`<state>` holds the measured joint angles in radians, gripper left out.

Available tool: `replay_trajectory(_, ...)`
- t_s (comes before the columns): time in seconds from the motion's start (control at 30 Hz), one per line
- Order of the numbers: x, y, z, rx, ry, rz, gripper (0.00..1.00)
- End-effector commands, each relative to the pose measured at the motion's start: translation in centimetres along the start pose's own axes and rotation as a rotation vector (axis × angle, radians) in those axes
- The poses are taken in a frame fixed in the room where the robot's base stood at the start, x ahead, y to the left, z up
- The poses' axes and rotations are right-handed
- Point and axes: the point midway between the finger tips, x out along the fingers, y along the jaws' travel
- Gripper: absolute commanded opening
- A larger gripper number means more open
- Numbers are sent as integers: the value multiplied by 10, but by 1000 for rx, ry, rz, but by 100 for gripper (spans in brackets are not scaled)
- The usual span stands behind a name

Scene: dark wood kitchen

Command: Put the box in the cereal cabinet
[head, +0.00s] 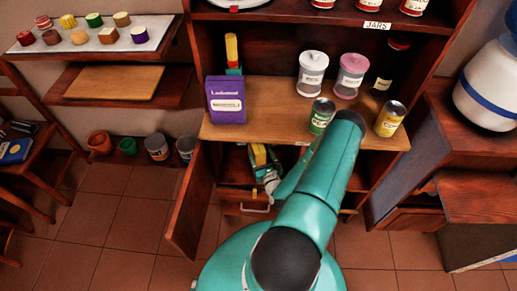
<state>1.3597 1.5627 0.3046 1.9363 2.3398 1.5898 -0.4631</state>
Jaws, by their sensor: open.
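A purple box (227,103) stands upright at the left front of the wooden middle shelf. Below that shelf is an open lower cabinet, its door (192,203) swung out to the left. A yellow and dark box-like item (258,156) is inside it. No label reading cereal can be made out, nor which box is meant. My gripper (270,178) is low at the cabinet opening, just below and beside the yellow item. It is open; its fingers are small and partly hidden by my teal arm, and I cannot tell whether they touch the item.
The middle shelf (270,88) holds a white jar (312,72), a pink-lidded jar (351,75), a green can (321,115) and a yellow can (390,118). A drawer handle (254,209) shows below the opening. Pots (157,147) stand at left. Tiled floor is clear between the pots and door.

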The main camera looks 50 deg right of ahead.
Motion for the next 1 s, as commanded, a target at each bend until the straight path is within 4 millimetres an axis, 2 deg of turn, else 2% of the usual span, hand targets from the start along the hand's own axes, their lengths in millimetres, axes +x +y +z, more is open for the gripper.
replay_trajectory(0.03, -13, 0, -1, 2, 4, 0, 67)
replay_trajectory(0.2, -47, 0, -1, 2, 4, 0, 67)
replay_trajectory(0.4, -68, 0, 0, -1, 1, 0, 67)
replay_trajectory(0.8, -70, 1, 1, -2, -2, 6, 67)
replay_trajectory(1.0, -59, 11, 22, -25, -34, 99, 67)
